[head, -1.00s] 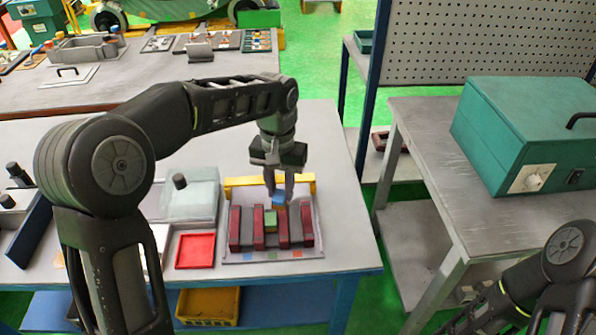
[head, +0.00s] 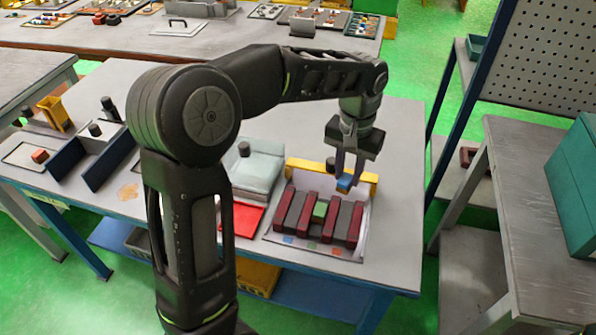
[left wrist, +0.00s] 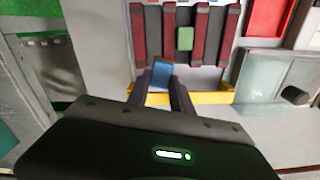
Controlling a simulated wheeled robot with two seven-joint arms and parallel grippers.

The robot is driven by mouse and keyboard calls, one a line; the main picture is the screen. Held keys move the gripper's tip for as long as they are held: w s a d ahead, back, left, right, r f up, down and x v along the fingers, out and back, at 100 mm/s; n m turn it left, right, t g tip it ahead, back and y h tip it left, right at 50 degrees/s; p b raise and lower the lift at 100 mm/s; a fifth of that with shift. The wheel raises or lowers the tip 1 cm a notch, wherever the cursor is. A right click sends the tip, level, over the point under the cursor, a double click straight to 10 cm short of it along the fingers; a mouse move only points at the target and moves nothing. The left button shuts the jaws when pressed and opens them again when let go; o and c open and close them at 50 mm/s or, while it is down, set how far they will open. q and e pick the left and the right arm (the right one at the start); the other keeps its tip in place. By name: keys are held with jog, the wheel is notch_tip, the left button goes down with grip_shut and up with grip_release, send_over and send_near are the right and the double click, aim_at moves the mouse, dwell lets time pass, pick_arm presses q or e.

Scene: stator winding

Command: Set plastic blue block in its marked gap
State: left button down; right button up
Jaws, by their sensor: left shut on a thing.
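The plastic blue block (head: 344,183) is between the fingertips of my left gripper (head: 347,177), which is shut on it. It hangs above the back part of the slotted fixture, near the yellow bar (head: 304,168). The left wrist view also shows the blue block (left wrist: 162,73), by the end of a dark red bar (left wrist: 169,38). The fixture has dark red bars (head: 353,226) with grey strips between them. A green block (head: 319,209) sits in the middle gap. Coloured marks, one blue (head: 288,239), line the front edge. My right gripper is out of view.
A red tray (head: 249,219) and a pale grey box (head: 256,172) stand left of the fixture. Blue dividers (head: 101,162) are farther left. The table top right of the fixture is clear. A metal bench with a teal box (head: 578,190) stands at the right.

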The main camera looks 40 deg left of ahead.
pick_arm(q)
jog(key=s+a+r+n, duration=0.1)
jog(key=s+a+n, duration=0.1)
jog(key=s+a, duration=0.5)
jog(key=shift+s+a+n, duration=0.3)
jog(key=shift+a+n, duration=0.1)
jog(key=shift+a, duration=0.35)
jog(key=shift+f, duration=0.1)
jog(key=shift+f+b, duration=1.55)
jog(key=shift+f, duration=0.35)
jog(key=shift+f, duration=0.15)
jog(key=shift+f+b, duration=0.35)
jog(key=shift+f, duration=0.1)
jog(key=shift+f+b, duration=0.45)
jog(key=shift+f, duration=0.3)
